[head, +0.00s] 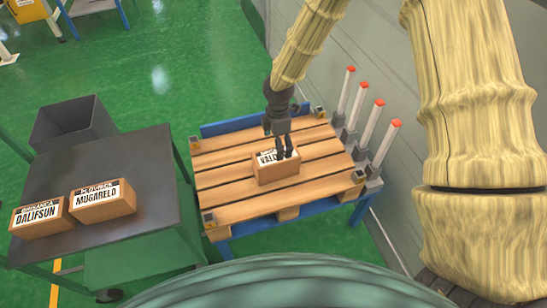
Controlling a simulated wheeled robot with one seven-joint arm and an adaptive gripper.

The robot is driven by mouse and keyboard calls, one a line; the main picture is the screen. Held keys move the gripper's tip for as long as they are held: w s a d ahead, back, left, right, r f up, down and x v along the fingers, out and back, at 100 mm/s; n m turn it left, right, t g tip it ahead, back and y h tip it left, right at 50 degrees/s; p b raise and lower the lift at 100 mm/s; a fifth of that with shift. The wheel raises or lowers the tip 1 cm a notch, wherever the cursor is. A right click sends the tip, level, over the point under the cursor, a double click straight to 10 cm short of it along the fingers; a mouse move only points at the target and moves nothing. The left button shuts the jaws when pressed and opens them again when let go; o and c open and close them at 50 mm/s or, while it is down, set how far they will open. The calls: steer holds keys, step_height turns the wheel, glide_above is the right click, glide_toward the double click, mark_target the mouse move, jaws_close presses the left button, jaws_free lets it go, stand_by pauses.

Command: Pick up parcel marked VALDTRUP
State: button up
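The parcel with a white label starting "VALD" (276,174) is a brown box lying on a wooden slatted pallet (225,180). The rest of its label is hidden behind my gripper. My gripper (284,155), dark grey, points down over the parcel's top and far side. Its fingers overlap the parcel in the picture. I cannot tell whether they touch it or how far apart they are.
Several red-tipped white posts (361,100) line the pallet's right side, near a grey wall (375,45). The blue stand (262,224) supports the pallet.

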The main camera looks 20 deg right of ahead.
mark_target(276, 162)
steer(key=shift+w+f, duration=0.15)
steer(key=shift+f, duration=0.2)
step_height(276, 162, down, 4)
steer(key=shift+f, duration=0.15)
steer(key=shift+s+f, duration=0.1)
steer(key=shift+s, duration=0.2)
steer(key=shift+a+f, duration=0.2)
steer(key=shift+f, duration=2.35)
steer(key=c, duration=1.5)
steer(key=shift+o, duration=0.2)
steer(key=shift+r, duration=0.1)
